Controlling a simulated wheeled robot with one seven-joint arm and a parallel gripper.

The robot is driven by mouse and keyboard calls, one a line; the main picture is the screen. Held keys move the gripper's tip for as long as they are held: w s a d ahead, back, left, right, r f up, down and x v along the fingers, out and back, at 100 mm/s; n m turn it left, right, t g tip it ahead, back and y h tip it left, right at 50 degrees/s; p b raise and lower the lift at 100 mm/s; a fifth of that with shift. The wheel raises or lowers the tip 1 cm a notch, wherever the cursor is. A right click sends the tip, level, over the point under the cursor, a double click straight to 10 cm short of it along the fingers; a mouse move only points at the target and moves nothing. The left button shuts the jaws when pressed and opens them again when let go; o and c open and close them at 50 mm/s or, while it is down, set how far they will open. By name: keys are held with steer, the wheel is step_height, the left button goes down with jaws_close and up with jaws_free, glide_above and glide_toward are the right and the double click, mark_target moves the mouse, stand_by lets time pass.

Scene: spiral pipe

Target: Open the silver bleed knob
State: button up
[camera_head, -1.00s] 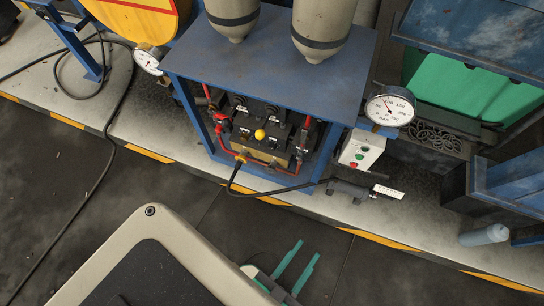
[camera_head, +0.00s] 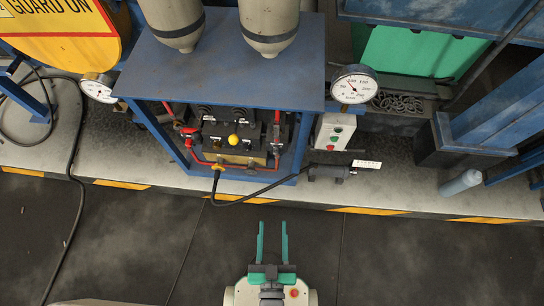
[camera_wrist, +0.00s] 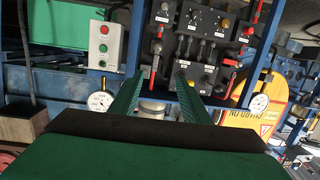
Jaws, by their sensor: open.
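The valve panel (camera_head: 232,140) stands under the blue shelf in the head view, with a yellow knob (camera_head: 233,140) and red handles. The wrist view shows the same panel (camera_wrist: 208,45) upside down, past my fingers. Several small silvery parts show on it, among them one on the red pipe (camera_wrist: 157,47) at its left side. I cannot tell for sure which is the silver bleed knob. My gripper (camera_head: 273,224) is open and empty, its two green fingers pointing at the panel from in front of the kerb. It also shows in the wrist view (camera_wrist: 167,78), apart from the panel.
The blue shelf (camera_head: 225,75) carries two grey tanks and overhangs the panel. A button box (camera_head: 332,131) and a pressure gauge (camera_head: 354,85) stand at its right. A black cable (camera_head: 240,201) loops below the panel. The dark floor before the striped kerb is clear.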

steer(key=w+f+t, duration=0.1)
steer(key=w+f, duration=0.9)
steer(key=f, duration=0.2)
steer(key=h, duration=0.2)
glide_toward(276, 154)
steer(key=shift+t, duration=0.3)
steer(key=w, duration=0.8)
steer(key=shift+w+d+f, duration=0.3)
steer(key=shift+d+f, duration=0.05)
steer(key=shift+s, duration=0.1)
steer(key=c, duration=1.1)
